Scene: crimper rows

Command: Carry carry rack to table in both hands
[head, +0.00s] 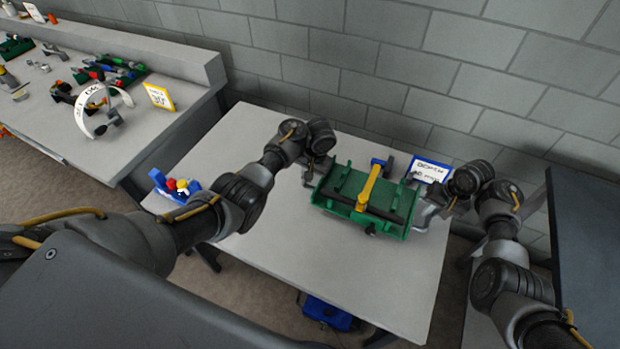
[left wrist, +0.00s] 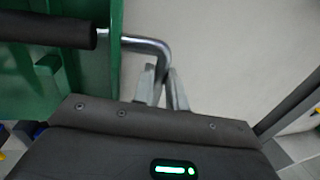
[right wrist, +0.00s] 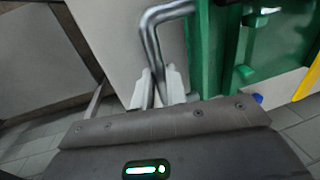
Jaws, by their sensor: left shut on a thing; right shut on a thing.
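The green carry rack (head: 340,208) is over the pale table (head: 385,290), near its far side, and looks about level. I cannot tell whether it touches the tabletop. A tool with a yellow handle and blue end (head: 370,186) lies across it, beside a dark bar. My left gripper (head: 308,180) is at the rack's left end, shut on a bent metal handle that shows in the left wrist view (left wrist: 150,46). My right gripper (head: 428,212) is at the right end, shut on the matching handle, clear in the right wrist view (right wrist: 150,35).
A blue holder with red and yellow pieces (head: 178,187) stands at the table's left edge. A blue-framed sign (head: 430,171) is behind the rack. A workbench with tools (head: 60,70) is at the left, a block wall behind. The table's front is clear.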

